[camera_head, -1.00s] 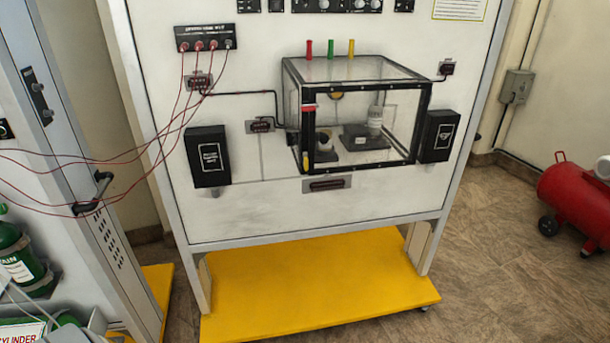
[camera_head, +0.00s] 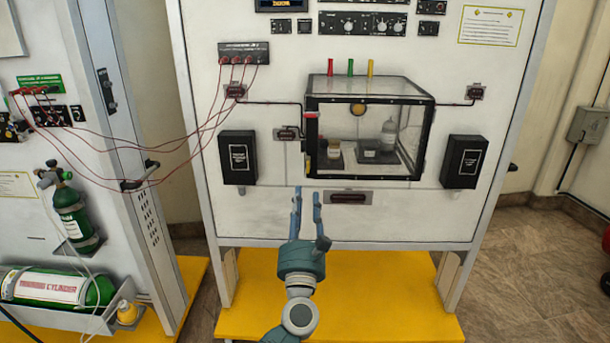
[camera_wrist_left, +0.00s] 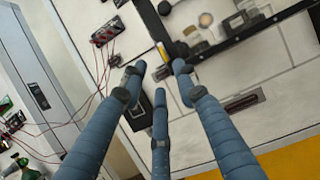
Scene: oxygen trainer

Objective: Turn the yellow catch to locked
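The clear box (camera_head: 365,88) with a black frame is mounted on the white panel. The yellow catch (camera_head: 307,164) is at the lower left corner of its front; it is tiny here, and its turned position cannot be told. The yellow catch also shows in the left wrist view (camera_wrist_left: 162,51), just beyond the fingertips. A red catch (camera_head: 311,115) is at the upper left corner. My left gripper (camera_head: 307,197) is just below the box's lower left corner, its fingers spread and pointing up. In the left wrist view the gripper (camera_wrist_left: 158,75) holds nothing. My right gripper is not in view.
Red wires (camera_head: 205,125) hang from a black socket strip (camera_head: 244,53) at the left. A dark slotted plate (camera_head: 347,197) sits below the box. A yellow base board (camera_head: 390,290) spreads below the panel.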

